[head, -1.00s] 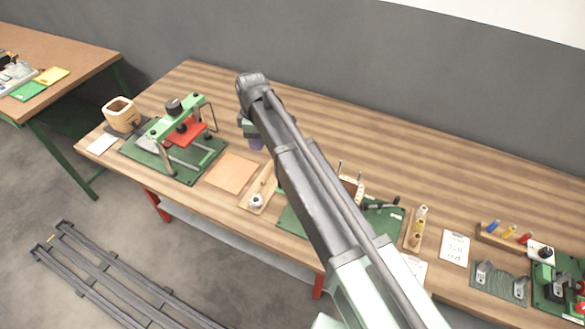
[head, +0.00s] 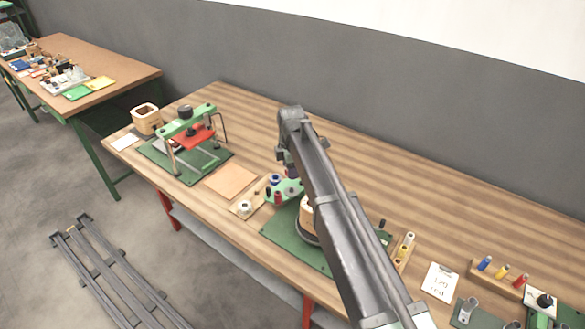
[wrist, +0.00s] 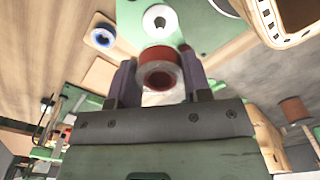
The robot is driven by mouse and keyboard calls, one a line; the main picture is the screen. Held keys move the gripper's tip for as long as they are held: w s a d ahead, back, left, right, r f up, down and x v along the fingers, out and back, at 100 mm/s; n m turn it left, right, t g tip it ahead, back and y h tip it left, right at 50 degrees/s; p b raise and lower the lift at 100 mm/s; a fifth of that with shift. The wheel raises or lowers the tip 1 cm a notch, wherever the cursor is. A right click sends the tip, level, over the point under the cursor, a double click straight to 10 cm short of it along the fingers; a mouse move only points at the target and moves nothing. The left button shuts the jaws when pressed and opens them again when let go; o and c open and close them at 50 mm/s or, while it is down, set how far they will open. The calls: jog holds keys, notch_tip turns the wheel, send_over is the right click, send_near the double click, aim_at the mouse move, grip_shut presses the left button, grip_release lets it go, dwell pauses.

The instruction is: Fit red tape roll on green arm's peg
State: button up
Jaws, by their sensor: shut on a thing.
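The red tape roll (wrist: 160,70) is between the two purple-grey fingers of my gripper (wrist: 160,77) in the wrist view, its open bore facing the camera. The green arm (wrist: 186,12) lies just beyond it, with a pale round piece with a dark centre, perhaps the peg (wrist: 158,20). The roll looks apart from that piece, but the depth between them is hard to judge. In the head view, my gripper (head: 291,170) is close above the green arm (head: 284,193). My arm hides much of this area, and the held roll is not clear there.
A blue-rimmed roll (wrist: 102,37) is beside the green arm. A wooden coil former (wrist: 285,18) stands close at the right. In the head view, a green press fixture (head: 186,150) and a bare wooden board (head: 231,181) are to the left.

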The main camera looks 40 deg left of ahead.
jog(key=shift+f+b, duration=2.05)
jog(key=shift+f, duration=0.4)
jog(key=shift+f, duration=0.1)
jog(key=shift+f+b, duration=0.2)
jog(key=shift+b, duration=0.1)
jog(key=shift+f+b, duration=0.6)
jog(key=shift+f, duration=0.15)
jog(key=shift+f+b, duration=0.4)
jog(key=shift+b, duration=0.15)
jog(key=o, duration=1.4)
jog(key=shift+c, duration=0.2)
